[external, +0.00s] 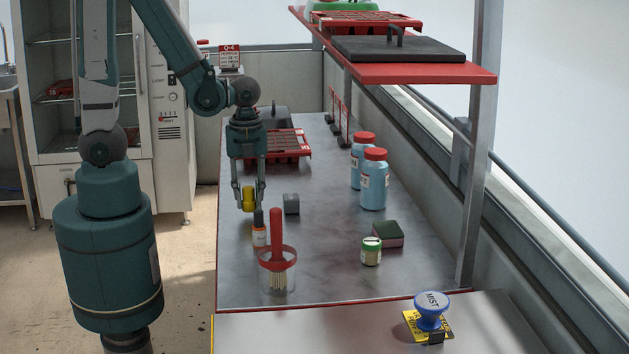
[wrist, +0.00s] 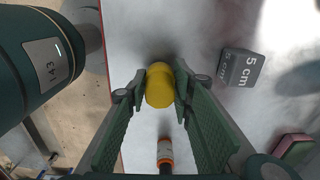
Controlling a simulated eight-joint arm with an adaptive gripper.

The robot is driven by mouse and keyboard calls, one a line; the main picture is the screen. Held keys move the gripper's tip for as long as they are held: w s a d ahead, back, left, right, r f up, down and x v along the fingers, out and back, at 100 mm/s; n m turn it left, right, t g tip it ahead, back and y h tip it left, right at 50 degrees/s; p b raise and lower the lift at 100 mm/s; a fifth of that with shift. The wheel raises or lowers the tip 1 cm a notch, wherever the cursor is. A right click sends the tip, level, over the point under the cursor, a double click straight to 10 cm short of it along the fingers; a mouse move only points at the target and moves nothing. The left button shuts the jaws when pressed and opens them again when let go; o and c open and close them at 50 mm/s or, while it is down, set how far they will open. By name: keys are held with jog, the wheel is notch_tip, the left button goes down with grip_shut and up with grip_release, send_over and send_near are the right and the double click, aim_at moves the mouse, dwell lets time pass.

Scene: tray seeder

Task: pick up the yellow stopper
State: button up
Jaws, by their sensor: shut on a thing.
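The yellow stopper (external: 249,197) is between the fingers of my gripper (external: 249,203) near the left edge of the metal table. In the wrist view the round yellow stopper (wrist: 160,86) sits between the fingertips of my gripper (wrist: 160,84), which is shut on it. I cannot tell clearly whether the stopper is touching the table or just above it.
A grey cube (external: 291,204) marked 5 cm lies just right of the gripper. Blue bottles (external: 373,183) stand right; a red tray (external: 278,145) lies behind.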

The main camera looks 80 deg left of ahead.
aim_at(248, 187)
jog(key=shift+r+p, duration=1.35)
jog(key=shift+r, duration=2.75)
